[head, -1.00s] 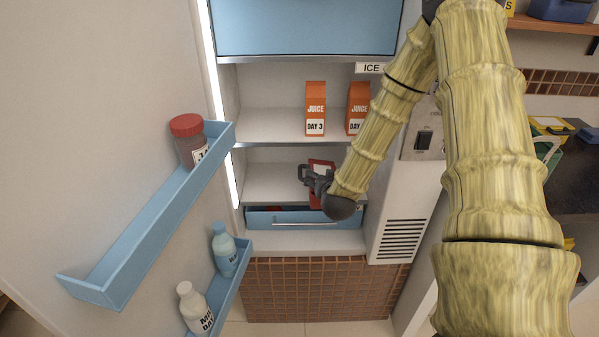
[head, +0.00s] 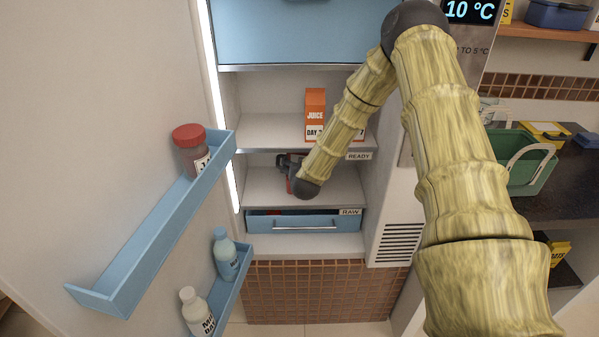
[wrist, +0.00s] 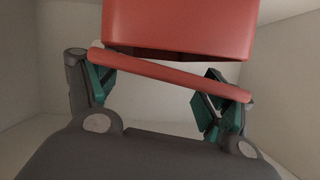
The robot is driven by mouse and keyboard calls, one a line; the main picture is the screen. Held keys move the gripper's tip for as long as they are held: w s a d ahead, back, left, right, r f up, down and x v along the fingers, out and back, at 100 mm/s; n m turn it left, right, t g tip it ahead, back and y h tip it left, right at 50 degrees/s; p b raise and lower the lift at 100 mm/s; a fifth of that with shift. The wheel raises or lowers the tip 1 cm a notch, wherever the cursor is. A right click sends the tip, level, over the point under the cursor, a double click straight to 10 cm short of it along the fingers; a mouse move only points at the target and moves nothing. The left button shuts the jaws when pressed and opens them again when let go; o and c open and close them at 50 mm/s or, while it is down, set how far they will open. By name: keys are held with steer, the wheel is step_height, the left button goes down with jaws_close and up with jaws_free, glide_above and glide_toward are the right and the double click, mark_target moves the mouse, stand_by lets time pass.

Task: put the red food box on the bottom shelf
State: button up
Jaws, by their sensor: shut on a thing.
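In the head view my gripper (head: 290,162) is inside the fridge, in the compartment over the bottom shelf (head: 345,187). Only a small red piece of the box (head: 290,186) shows there, the rest hidden by my gripper and wrist. I cannot tell whether the box touches the shelf.
A blue drawer (head: 303,223) marked RAW lies under the shelf. An orange juice carton (head: 316,104) stands on the shelf above, partly behind my arm. The open door at left carries blue racks (head: 150,232) with a red-capped jar (head: 190,150) and bottles. The bottom shelf's right side looks clear.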

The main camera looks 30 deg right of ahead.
steer(key=shift+f+p, duration=0.3)
steer(key=shift+f, duration=1.2)
